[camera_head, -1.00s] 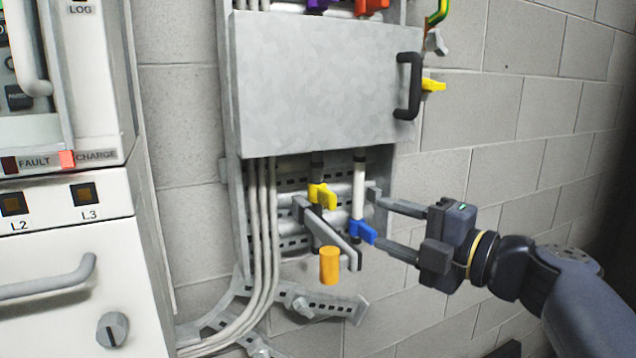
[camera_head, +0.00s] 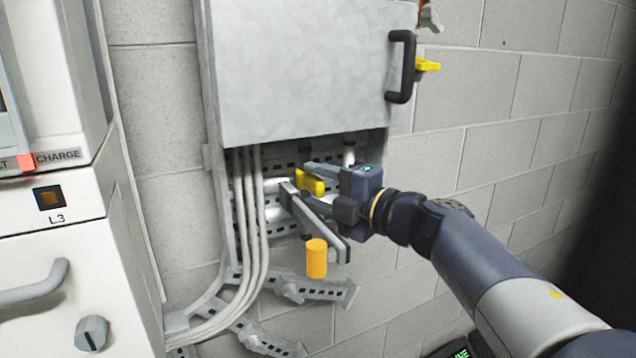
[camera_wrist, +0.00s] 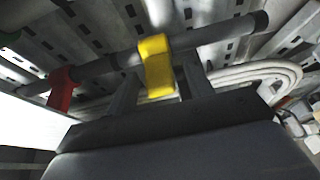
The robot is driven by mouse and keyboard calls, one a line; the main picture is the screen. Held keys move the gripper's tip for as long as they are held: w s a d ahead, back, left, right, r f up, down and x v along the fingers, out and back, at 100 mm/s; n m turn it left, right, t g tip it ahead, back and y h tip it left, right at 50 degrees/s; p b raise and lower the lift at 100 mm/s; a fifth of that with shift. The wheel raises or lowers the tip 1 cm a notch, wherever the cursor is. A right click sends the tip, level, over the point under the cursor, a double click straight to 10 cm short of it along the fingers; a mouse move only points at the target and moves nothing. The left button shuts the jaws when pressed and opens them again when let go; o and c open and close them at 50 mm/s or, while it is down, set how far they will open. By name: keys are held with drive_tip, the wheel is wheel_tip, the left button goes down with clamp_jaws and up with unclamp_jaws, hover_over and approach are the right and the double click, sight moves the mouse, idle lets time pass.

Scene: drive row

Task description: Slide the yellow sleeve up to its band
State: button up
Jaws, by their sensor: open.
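The yellow sleeve (camera_head: 312,183) sits around an upright rod below the grey cover panel. In the wrist view the yellow sleeve (camera_wrist: 156,66) is on a slanting rod (camera_wrist: 220,34), its tab pointing toward my gripper. My gripper (camera_wrist: 160,86) is open, with one finger on each side of the tab; small gaps seem to show, and contact is unclear. In the head view my gripper (camera_head: 322,184) reaches in from the right and partly covers the sleeve. I cannot make out the sleeve's band for certain.
The grey panel (camera_head: 310,75) with a black handle (camera_head: 402,66) hangs above. Pale cables (camera_head: 255,215) run at left. A red sleeve (camera_wrist: 61,90) shows on the rod's left part.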

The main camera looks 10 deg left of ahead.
drive_tip(key=shift+w+a, duration=0.15)
drive_tip(key=shift+a, duration=0.1)
drive_tip(key=shift+c, duration=0.6)
clamp_jaws()
